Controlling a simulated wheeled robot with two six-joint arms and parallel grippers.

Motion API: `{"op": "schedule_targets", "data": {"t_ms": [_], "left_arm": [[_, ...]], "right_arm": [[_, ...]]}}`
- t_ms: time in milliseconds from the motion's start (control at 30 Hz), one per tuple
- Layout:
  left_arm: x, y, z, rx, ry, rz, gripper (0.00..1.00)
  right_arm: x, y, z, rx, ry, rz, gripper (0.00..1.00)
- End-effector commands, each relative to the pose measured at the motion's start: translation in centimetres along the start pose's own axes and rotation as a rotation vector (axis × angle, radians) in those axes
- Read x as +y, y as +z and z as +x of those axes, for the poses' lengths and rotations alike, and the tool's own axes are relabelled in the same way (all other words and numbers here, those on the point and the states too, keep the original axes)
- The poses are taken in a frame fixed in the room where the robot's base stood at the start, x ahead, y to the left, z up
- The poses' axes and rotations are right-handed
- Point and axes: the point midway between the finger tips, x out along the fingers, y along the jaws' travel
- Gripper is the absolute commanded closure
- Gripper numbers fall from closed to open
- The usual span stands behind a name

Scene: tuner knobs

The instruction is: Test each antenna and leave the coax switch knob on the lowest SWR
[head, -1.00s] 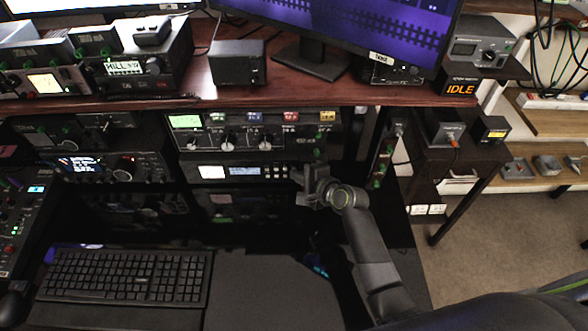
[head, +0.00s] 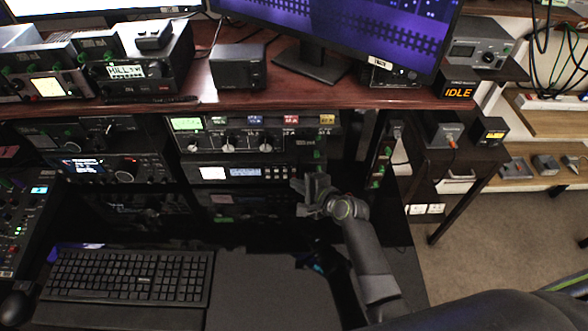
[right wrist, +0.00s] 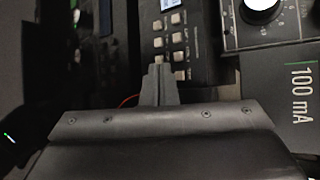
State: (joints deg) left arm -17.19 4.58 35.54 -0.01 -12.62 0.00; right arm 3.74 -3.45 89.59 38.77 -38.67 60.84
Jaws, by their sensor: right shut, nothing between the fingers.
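A grey box (head: 478,45) with a meter and a knob stands at the upper right. I cannot tell for sure which knob is the coax switch knob. My right gripper (head: 306,190) is in front of the rack, below and right of these knobs. In the right wrist view its fingers (right wrist: 159,82) are shut and empty, near a keypad (right wrist: 174,42). My left gripper is not in view.
A unit with a blue display (head: 245,172) sits under the knob row. A keyboard (head: 125,276) lies front left. The wooden shelf (head: 350,96) overhangs the rack. The wrist view shows a white-faced knob (right wrist: 258,8) beside a 100 mA label.

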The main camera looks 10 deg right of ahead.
Motion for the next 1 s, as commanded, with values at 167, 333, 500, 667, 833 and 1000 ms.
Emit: {"op": "schedule_targets", "data": {"t_ms": [167,333,500,667,833,1000], "left_arm": [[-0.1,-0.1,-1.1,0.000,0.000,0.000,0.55],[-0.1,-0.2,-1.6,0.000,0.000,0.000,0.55],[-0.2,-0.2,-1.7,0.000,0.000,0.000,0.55],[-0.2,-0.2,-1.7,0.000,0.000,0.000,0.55],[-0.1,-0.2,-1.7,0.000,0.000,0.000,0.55],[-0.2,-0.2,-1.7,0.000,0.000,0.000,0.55]], "right_arm": [[0.8,1.1,-1.5,0.000,0.001,0.003,1.00],[1.6,1.8,-2.5,0.000,0.001,0.003,1.00],[2.0,2.1,-2.8,0.000,-0.001,0.001,1.00],[2.0,2.1,-2.8,0.000,-0.001,0.000,1.00],[2.0,2.0,-2.8,0.000,0.000,0.000,1.00],[2.0,2.0,-2.8,0.000,0.000,0.000,1.00]]}}
